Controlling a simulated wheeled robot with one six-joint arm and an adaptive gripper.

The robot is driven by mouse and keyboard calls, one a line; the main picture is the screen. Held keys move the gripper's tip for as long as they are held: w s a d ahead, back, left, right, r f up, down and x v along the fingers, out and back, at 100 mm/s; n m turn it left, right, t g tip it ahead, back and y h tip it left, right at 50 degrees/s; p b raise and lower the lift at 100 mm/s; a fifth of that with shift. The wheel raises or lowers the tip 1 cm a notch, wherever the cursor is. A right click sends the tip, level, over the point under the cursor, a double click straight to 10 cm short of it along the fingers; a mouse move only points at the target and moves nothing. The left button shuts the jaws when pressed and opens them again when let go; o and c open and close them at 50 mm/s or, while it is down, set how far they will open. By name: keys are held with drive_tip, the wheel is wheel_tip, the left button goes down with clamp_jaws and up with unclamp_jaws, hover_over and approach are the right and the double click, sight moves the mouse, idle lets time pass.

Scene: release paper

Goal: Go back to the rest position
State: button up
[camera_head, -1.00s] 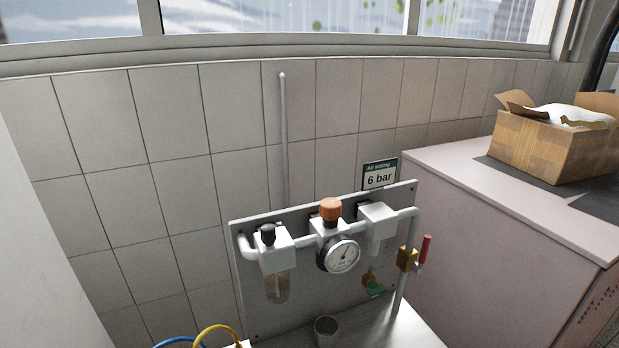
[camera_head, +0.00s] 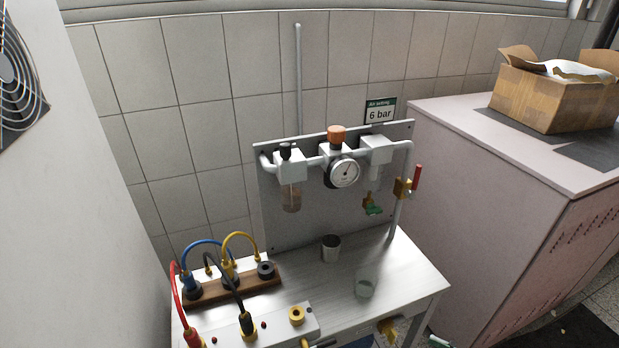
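My gripper and arm do not show in the head camera view, so I cannot see where the gripper is or what it holds. Ahead is a small grey metal table (camera_head: 405,270) against the tiled wall. An air panel (camera_head: 325,215) stands upright at its back, with a round gauge (camera_head: 344,173), an orange knob (camera_head: 336,134) and a red-handled valve (camera_head: 410,184).
A wooden block (camera_head: 262,285) with plugged cables and a white box (camera_head: 275,325) fill the table's left side. A large pinkish cabinet (camera_head: 480,210) bearing an open cardboard box (camera_head: 550,100) stands at right. A pale panel (camera_head: 80,240) closes off the left.

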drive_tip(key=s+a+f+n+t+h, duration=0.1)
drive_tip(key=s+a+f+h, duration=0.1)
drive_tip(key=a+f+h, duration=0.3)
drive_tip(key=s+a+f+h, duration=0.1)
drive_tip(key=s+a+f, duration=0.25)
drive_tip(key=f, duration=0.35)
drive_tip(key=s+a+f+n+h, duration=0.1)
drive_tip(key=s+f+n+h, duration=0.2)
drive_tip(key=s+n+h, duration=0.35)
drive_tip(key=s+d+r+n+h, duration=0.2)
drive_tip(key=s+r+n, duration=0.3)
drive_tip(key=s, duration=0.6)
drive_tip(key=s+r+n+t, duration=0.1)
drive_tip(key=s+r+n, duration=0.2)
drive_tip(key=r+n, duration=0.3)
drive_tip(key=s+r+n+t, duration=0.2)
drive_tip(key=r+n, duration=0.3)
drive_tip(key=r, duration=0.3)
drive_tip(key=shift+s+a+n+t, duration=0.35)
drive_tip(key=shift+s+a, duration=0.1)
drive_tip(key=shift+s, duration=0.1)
